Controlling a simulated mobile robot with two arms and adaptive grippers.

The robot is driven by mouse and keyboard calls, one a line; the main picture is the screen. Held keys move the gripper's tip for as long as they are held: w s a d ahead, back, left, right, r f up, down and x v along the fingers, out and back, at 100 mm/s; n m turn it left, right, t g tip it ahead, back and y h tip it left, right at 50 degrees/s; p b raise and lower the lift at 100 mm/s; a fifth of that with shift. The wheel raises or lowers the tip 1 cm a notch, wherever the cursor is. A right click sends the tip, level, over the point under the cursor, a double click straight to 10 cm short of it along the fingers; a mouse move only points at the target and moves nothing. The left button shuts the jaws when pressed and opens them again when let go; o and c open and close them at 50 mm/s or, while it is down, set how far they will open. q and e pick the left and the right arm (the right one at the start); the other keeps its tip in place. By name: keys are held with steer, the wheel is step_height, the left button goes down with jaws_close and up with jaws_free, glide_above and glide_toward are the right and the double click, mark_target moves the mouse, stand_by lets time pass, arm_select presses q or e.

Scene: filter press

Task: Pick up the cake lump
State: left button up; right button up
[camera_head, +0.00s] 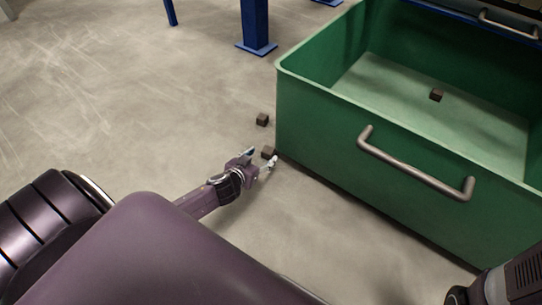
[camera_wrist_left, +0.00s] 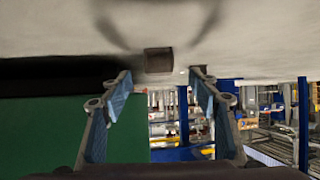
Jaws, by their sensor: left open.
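In the left wrist view the lump (camera_wrist_left: 158,60) shows just beyond and between the open fingertips (camera_wrist_left: 160,78). Nothing is held. A second dark lump (camera_head: 262,119) lies on the floor a little farther off, left of the bin. My right gripper is not in view.
The green bin (camera_head: 330,125) with a grey handle (camera_head: 415,172) fills the right side, close to my left gripper. Another dark lump (camera_head: 436,95) lies inside it. A blue post (camera_head: 256,25) stands behind. The floor to the left is clear.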

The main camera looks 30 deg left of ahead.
mark_target(267, 152)
arm_select(q)
steer(key=b+x, duration=0.4)
steer(key=x, duration=0.1)
steer(key=shift+w+f, duration=0.15)
steer(key=shift+f, duration=0.1)
steer(key=shift+w+f+b, duration=0.1)
steer(key=shift+w+b, duration=0.2)
steer(key=shift+b, duration=0.05)
steer(key=shift+c, duration=0.4)
steer(key=c, duration=1.2)
